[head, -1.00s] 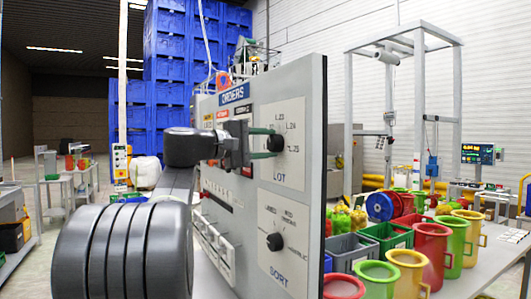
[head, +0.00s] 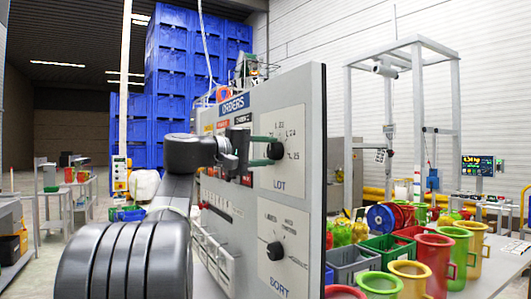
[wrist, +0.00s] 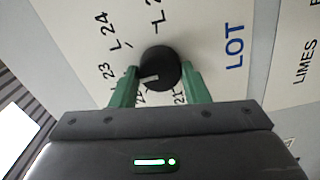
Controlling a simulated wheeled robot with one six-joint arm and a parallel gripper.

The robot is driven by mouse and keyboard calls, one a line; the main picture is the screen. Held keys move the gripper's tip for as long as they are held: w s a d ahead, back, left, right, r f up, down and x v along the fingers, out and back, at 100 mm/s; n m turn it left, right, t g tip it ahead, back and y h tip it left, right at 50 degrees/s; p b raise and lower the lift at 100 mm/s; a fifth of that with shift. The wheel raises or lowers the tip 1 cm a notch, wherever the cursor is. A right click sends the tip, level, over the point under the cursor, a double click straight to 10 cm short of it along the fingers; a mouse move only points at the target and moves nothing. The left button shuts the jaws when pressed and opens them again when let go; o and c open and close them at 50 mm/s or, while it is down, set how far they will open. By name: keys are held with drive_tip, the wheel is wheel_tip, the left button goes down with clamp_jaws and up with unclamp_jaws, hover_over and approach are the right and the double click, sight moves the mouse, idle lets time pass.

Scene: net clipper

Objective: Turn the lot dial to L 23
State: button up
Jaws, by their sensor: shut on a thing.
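The lot dial is a black round knob (wrist: 160,68) on the grey panel (head: 303,180), above the word LOT. It also shows in the head view (head: 276,151). My gripper (wrist: 155,78) has green fingers on both sides of the knob and is shut on it. In the wrist view the white pointer mark on the knob points to the lower left, roughly between the L 23 and 22 labels. The exact setting is hard to tell, as the fingers partly cover the labels.
The SORT knob (head: 275,251) sits lower on the same panel. Coloured mugs, such as a red one (head: 434,258), and bins (head: 350,258) stand on the table to the right. Blue crates (head: 180,65) are stacked behind.

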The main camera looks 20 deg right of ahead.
drive_tip(key=o, duration=1)
drive_tip(key=shift+c, duration=0.2)
drive_tip(key=shift+a, duration=0.1)
drive_tip(key=s+a, duration=0.1)
drive_tip(key=a, duration=1.2)
drive_tip(key=shift+a+b, duration=0.3)
drive_tip(key=shift+b, duration=0.15)
drive_tip(key=shift+d, duration=0.1)
drive_tip(key=d, duration=0.9)
drive_tip(key=w+d+p, duration=0.1)
drive_tip(key=d, duration=0.3)
drive_tip(key=shift+d, duration=0.35)
drive_tip(key=shift+a, duration=0.15)
